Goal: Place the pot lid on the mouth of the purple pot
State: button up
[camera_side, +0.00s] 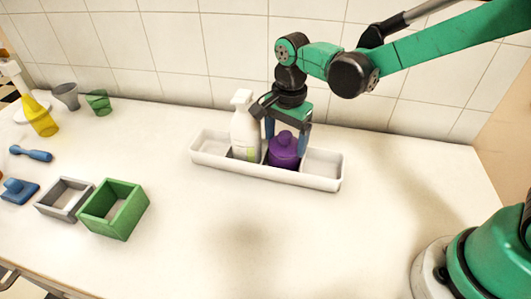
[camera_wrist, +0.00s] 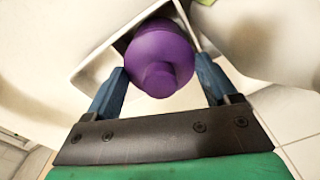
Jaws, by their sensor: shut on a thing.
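A purple rounded body with a knob stands upright in a compartment of the white tray (camera_side: 318,182). The lid (camera_side: 284,139) forms its knobbed top and the purple pot (camera_side: 284,158) its lower part; I see no clear seam or gap between them. In the wrist view the lid (camera_wrist: 160,60) faces the camera, knob nearest, and hides the pot's mouth. My gripper (camera_side: 286,145) points down over the tray, one blue finger on each side of the lid. It also shows in the wrist view (camera_wrist: 161,66), its fingers against the purple sides.
A white spray bottle (camera_side: 244,130) stands in the tray just left of the pot. The tray's right compartment is empty. Far left are a green box (camera_side: 113,211), a grey box (camera_side: 64,198), a blue brush (camera_side: 31,153) and a yellow bottle (camera_side: 41,119). The front counter is clear.

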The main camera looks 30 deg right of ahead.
aim_at(286, 133)
jog(key=shift+f, duration=0.25)
jog(key=shift+f, duration=0.1)
jog(key=shift+c, duration=1.3)
jog(key=o, duration=1.2)
notch_tip(286, 133, up, 12)
jog(key=s+d+f+n+t, duration=0.3)
jog(key=s+d+n+t, duration=0.4)
jog(key=n, duration=0.7)
jog(key=shift+s+d+f, duration=0.2)
jog(key=shift+s+d, duration=0.05)
jog(key=shift+s, duration=0.85)
